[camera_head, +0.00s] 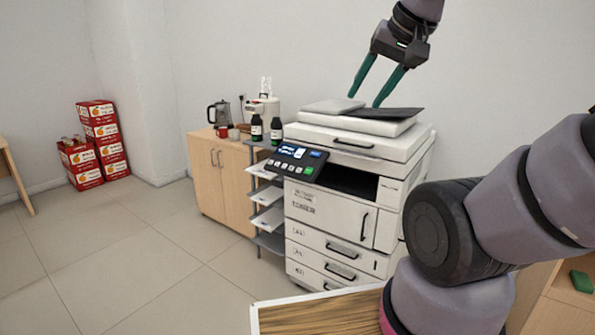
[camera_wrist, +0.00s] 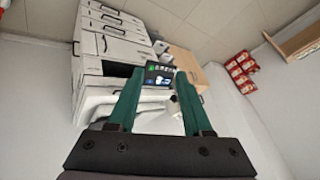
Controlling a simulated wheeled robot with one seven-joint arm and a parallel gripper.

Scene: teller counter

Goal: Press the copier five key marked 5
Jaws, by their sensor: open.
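The white copier (camera_head: 330,205) stands against the wall in the middle of the head view. Its dark control panel (camera_head: 294,161) juts out at the front left, with a lit screen, a row of small keys and a green key. The key marked 5 is too small to make out. In the wrist view the copier (camera_wrist: 112,50) appears upside down, and the panel (camera_wrist: 160,74) shows between the fingers. My gripper (camera_head: 367,101) has green fingers, is open and empty, and is above the copier's lid, apart from the panel.
Red boxes (camera_head: 104,140) stand far left. Floor in front is clear.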

